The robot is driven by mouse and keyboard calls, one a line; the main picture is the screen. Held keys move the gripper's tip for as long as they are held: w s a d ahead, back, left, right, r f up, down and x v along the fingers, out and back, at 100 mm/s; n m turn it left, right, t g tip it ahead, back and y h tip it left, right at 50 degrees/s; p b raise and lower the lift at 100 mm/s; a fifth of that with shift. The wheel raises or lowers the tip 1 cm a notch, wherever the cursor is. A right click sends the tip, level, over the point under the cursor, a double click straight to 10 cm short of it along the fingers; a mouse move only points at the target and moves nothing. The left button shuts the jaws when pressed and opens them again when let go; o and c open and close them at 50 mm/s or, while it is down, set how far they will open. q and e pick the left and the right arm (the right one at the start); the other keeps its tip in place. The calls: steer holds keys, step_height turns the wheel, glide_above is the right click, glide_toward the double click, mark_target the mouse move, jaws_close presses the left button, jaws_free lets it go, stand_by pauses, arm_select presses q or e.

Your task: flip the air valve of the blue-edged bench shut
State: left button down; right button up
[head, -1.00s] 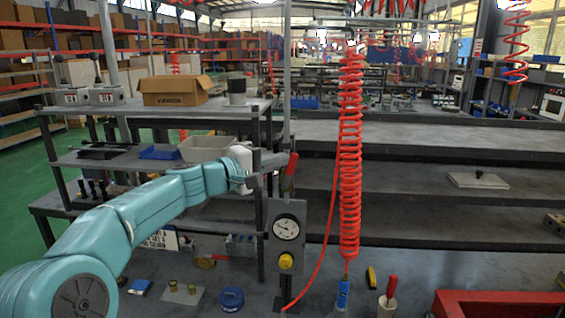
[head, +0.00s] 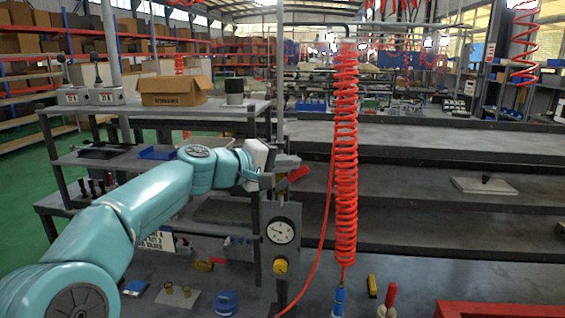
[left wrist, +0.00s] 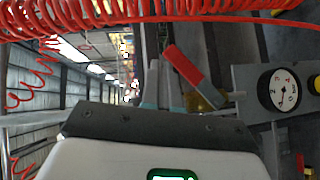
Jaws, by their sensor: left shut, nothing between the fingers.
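The red valve lever (head: 298,174) is on the upright air pipe above the grey gauge panel (head: 270,235). In the head view it slants up to the right, between upright and level. In the left wrist view the red lever (left wrist: 185,68) runs diagonally just beside the fingertips, with a brass valve body (left wrist: 207,98) near its lower end. My left gripper (head: 286,162) is shut and empty, close at the lever's left; its fingers (left wrist: 162,90) show in the wrist view. I cannot tell whether they touch the lever. No blue bench edge shows clearly. My right gripper is out of view.
A red coiled hose (head: 345,150) hangs just right of the lever and crosses near the wrist camera. A round gauge (head: 281,231) and yellow knob (head: 280,267) sit below. A cardboard box (head: 174,91) stands on the shelf unit at left.

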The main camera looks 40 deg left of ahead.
mark_target(302, 174)
arm_select(q)
steer(key=shift+w+d+f+m+g+y+p, duration=0.15)
steer(key=shift+d+m+p, duration=0.1)
steer(key=shift+d, duration=0.2)
steer(key=shift+w+d+f+m+g+y+p, duration=0.15)
steer(key=shift+d+m, duration=0.1)
steer(key=shift+d, duration=0.2)
steer(key=shift+d+f, duration=0.15)
steer(key=shift+f, duration=0.1)
steer(key=shift+w+d+f+b, duration=0.25)
steer(key=shift+d+f+b, duration=0.2)
steer(key=shift+f, duration=0.15)
steer(key=shift+w+d+f+b, duration=0.2)
steer(key=shift+d+f+b, duration=0.1)
steer(key=shift+f+b, duration=0.15)
